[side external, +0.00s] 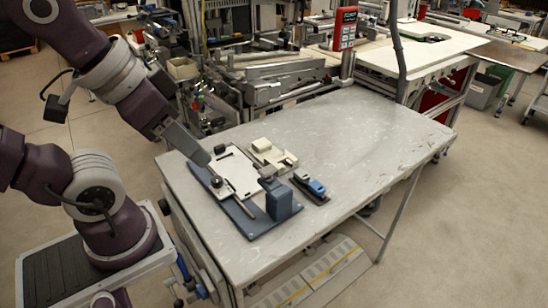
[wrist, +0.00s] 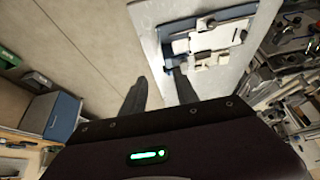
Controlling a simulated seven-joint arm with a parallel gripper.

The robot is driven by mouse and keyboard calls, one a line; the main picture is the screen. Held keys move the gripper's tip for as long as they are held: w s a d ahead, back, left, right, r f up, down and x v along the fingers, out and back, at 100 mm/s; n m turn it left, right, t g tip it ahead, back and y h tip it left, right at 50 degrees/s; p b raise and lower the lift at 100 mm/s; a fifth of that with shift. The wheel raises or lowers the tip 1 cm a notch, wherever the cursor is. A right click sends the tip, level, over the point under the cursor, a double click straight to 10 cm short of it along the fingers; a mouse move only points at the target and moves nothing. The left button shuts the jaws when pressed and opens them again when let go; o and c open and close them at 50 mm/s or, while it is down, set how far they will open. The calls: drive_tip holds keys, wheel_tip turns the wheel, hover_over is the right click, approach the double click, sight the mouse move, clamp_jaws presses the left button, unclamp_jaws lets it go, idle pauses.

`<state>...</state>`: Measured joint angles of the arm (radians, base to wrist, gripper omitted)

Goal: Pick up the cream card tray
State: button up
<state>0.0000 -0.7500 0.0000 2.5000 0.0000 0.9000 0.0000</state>
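The cream card tray (side external: 276,154) lies on the grey table behind the fixture in the side view, with a raised block at its edge. In the wrist view a cream shape (wrist: 214,59) that looks like it shows near the top, past the fingers. My gripper (side external: 205,157) hangs over the near left part of the table, left of the tray and apart from it. In the wrist view my gripper (wrist: 161,77) shows two dark fingers with a clear gap and nothing between them. The tray is not between them.
A blue-grey fixture plate (side external: 238,216) carries a white plate (side external: 231,170) and an upright blue-grey block (side external: 279,201). A blue and black tool (side external: 311,187) lies to the right. The table (side external: 370,142) is clear on its right side. Machinery stands behind it.

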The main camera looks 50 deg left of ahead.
idle(0.3)
drive_tip(key=o, duration=0.8)
drive_tip(key=w+a+r+n+g, duration=0.25)
drive_tip(key=w+n, duration=0.25)
drive_tip(key=w, duration=0.6)
drive_tip(key=n+g, duration=0.3)
drive_tip(key=n, duration=1)
hover_over(264, 145)
drive_tip(key=f, duration=2.5)
drive_tip(key=shift+s+d+f, duration=0.15)
drive_tip(key=shift+s+d, duration=0.05)
drive_tip(key=shift+s, duration=0.05)
drive_tip(key=f, duration=0.6)
drive_tip(key=shift+w+a+f, duration=0.15)
drive_tip(key=shift+w+f, duration=0.05)
drive_tip(key=shift+w, duration=0.1)
